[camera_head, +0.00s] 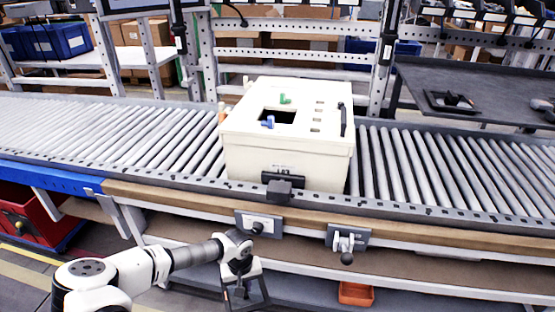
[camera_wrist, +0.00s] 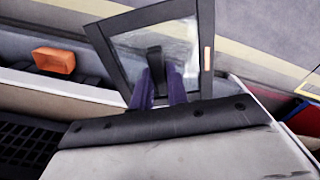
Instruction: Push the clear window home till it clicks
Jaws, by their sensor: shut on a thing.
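My gripper (camera_head: 240,268) is low in front of the conveyor in the head view. In the wrist view my gripper's fingers (camera_wrist: 160,88) are shut on a tab at the middle of the clear window (camera_wrist: 182,45). The window has a dark square frame and a see-through pane, with a small orange mark on one side. In the head view the window (camera_head: 262,292) hangs below my gripper, partly hidden. A cream box (camera_head: 240,155) sits on the rollers, well apart from the window. Its top has a dark square opening (camera_head: 286,116) with a blue piece and a green piece at its edges.
The roller conveyor (camera_head: 440,165) runs across, with a wooden front rail (camera_head: 420,235). Two brackets with knobs (camera_head: 348,240) stick out from the rail. An orange bin (camera_head: 355,293) sits below; it also shows in the wrist view (camera_wrist: 54,61). A dark side table stands at back right.

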